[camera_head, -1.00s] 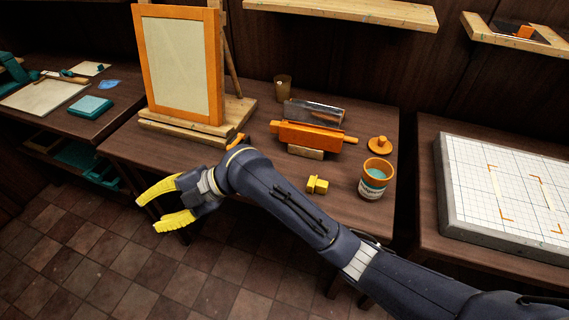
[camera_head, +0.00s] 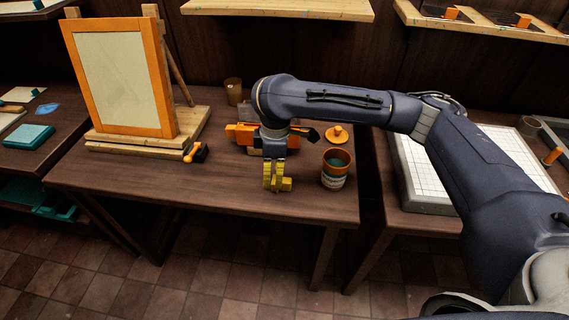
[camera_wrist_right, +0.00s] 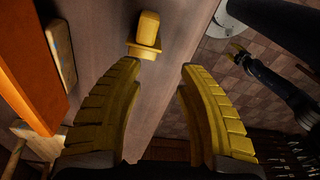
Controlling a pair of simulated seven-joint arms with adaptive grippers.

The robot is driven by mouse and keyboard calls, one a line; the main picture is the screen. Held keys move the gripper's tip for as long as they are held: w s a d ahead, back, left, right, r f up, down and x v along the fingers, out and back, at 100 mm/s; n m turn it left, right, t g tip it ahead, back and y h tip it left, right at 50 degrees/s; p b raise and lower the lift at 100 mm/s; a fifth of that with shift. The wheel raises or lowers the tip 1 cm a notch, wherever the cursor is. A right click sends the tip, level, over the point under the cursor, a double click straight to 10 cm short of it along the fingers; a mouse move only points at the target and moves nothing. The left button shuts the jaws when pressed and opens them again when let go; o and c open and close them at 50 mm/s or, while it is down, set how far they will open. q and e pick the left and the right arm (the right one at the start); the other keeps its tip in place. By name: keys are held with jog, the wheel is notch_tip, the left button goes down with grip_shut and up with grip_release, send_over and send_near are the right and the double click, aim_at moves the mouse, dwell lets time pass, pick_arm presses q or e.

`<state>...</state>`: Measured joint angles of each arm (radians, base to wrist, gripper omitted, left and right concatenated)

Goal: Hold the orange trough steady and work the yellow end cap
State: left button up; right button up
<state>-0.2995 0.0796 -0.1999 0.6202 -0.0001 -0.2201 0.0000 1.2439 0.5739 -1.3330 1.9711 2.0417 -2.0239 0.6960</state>
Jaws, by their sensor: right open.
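The orange trough (camera_head: 238,132) lies on the table, partly hidden behind my right forearm; its orange side also shows at the left of the right wrist view (camera_wrist_right: 32,75). The small yellow end cap (camera_head: 286,184) sits on the table in front of the trough, apart from it. In the right wrist view the cap (camera_wrist_right: 146,30) is beyond the fingertips. My right gripper (camera_head: 273,187) points down beside the cap, with its yellow fingers spread and nothing between them (camera_wrist_right: 160,68). My left gripper (camera_wrist_right: 238,52) shows small and dark in that view, away from the table; its fingers are unclear.
A jar with a label (camera_head: 335,168) stands right of the cap, with an orange lid (camera_head: 338,134) behind it. An orange-framed screen (camera_head: 122,80) stands at the table's left. A wooden block (camera_wrist_right: 61,50) is beside the trough. The front left of the table is clear.

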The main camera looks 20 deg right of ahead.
aim_at(287, 180)
jog(key=d, duration=0.1)
jog(key=d+m, duration=0.1)
jog(key=d+r, duration=0.1)
jog(key=shift+w+d+h, duration=0.2)
jog(key=shift+w+h, duration=0.15)
jog(key=shift+h, duration=0.05)
jog(key=shift+d+m, duration=0.4)
jog(key=shift+m, duration=0.1)
jog(key=shift+f, duration=3.9)
jog(key=shift+r, duration=0.1)
grip_shut()
jog(key=shift+r, duration=2.5)
